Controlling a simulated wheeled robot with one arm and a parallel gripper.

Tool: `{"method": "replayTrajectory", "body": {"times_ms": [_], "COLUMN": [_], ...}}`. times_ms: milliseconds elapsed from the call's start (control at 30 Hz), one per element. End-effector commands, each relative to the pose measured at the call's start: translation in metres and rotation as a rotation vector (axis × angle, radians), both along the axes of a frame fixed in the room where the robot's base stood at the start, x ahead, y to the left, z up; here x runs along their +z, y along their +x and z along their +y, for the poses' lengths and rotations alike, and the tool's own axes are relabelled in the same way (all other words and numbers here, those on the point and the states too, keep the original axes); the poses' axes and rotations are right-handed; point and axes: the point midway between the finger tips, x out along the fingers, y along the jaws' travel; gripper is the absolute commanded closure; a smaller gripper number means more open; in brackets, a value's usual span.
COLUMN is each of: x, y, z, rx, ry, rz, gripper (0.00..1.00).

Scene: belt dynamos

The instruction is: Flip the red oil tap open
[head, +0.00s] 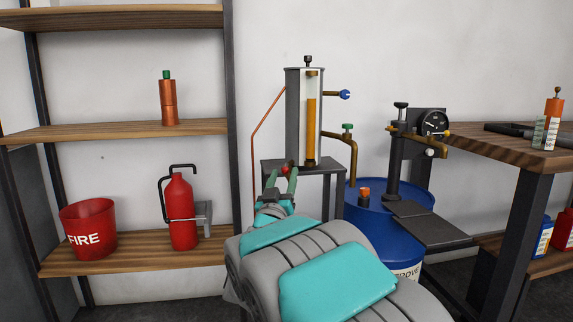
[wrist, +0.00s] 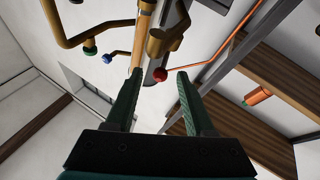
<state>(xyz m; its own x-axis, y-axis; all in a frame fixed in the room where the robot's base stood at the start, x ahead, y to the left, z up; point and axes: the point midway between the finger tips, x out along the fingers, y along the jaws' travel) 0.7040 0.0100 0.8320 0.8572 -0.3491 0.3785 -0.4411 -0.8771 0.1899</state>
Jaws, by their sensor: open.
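The red tap knob (wrist: 160,75) shows in the wrist view, in the gap between my open fingertips and a little beyond them. It hangs at the base of the oil column by a brown metal fitting (wrist: 165,40). In the head view the red knob (head: 286,168) is small and partly hidden behind my fingers, below the sight glass of amber oil (head: 311,125). My gripper (head: 283,178) has its green fingers apart, with nothing held. I cannot tell whether the fingertips touch the knob. It also shows in the wrist view (wrist: 158,74).
The oil column stands on a dark stand (head: 320,165), with a copper pipe (head: 266,125) at left. A blue-knobbed tap (head: 345,94) and green-knobbed pipe (head: 347,128) are at right. A blue drum (head: 410,235) is close right of my arm. Shelves (head: 130,130) stand left.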

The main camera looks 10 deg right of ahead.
Motion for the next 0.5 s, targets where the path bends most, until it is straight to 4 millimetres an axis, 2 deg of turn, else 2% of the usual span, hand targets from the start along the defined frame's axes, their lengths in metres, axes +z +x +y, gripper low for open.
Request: {"method": "replayTrajectory", "body": {"times_ms": [200,500], "x": [0.012,0.021], "y": [0.029,0.050], "z": [-0.013,-0.020], "rx": [-0.002,0.002], "ry": [0.001,-0.001], "rz": [-0.001,0.003], "gripper": [0.46,0.46]}}
